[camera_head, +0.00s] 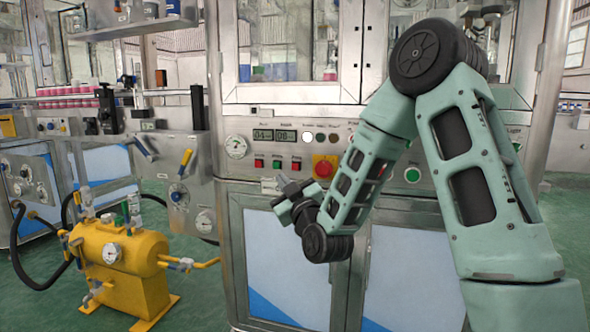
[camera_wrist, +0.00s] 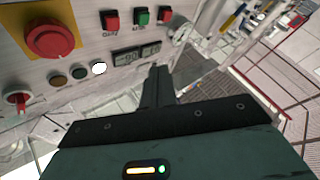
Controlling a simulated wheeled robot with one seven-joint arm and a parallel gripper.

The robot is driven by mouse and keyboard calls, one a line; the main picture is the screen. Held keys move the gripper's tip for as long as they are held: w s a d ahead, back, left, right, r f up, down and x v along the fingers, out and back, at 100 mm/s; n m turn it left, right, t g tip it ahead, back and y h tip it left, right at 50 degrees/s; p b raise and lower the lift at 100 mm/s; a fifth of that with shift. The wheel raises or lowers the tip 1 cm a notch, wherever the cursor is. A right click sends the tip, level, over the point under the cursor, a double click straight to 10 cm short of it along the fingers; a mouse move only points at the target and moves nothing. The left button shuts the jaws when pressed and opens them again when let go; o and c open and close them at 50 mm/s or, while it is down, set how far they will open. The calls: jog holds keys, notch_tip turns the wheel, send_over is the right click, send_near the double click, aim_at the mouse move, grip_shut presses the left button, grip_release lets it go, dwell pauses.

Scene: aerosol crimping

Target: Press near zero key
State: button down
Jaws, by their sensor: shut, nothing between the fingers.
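The control panel (camera_head: 345,127) has a row of three small keys: a left red key (camera_head: 259,163), a middle green key (camera_head: 277,164) and a right red key (camera_head: 296,165). In the wrist view, turned about, the row shows as red (camera_wrist: 110,20), green (camera_wrist: 142,16) and red (camera_wrist: 164,14). My gripper (camera_head: 280,184) is shut and empty, in front of the panel and below the keys in the head view. In the wrist view its fingers (camera_wrist: 158,70) point toward the panel, apart from the keys.
A red knob on a yellow plate (camera_head: 325,167) sits right of the keys. Two digital displays (camera_head: 274,135) and a white lamp (camera_head: 307,137) are above them. A round gauge (camera_head: 236,147) is at the left. A yellow tank (camera_head: 120,255) stands on the floor at left.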

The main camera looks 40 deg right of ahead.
jog(key=shift+w+d+p, duration=0.15)
jog(key=shift+w+d, duration=0.7)
jog(key=shift+d, duration=0.25)
jog(key=shift+w+d+p, duration=0.15)
jog(key=shift+w+d, duration=0.75)
jog(key=shift+d, duration=0.2)
jog(key=shift+w+d+p, duration=0.15)
jog(key=shift+w+d, duration=0.7)
jog(key=shift+d, duration=0.25)
jog(key=shift+d, duration=0.1)
jog(key=shift+w+d, duration=0.25)
jog(key=shift+w+d+b, duration=0.25)
jog(key=shift+d+b, duration=0.05)
dwell(0.6)
jog(key=shift+s+a, duration=0.5)
jog(key=shift+a, duration=0.15)
jog(key=shift+s+a+b, duration=0.45)
jog(key=shift+s+a, duration=0.35)
jog(key=shift+a, duration=0.2)
jog(key=shift+s+a+b, duration=0.45)
jog(key=shift+s+a, duration=0.3)
jog(key=shift+a, duration=0.2)
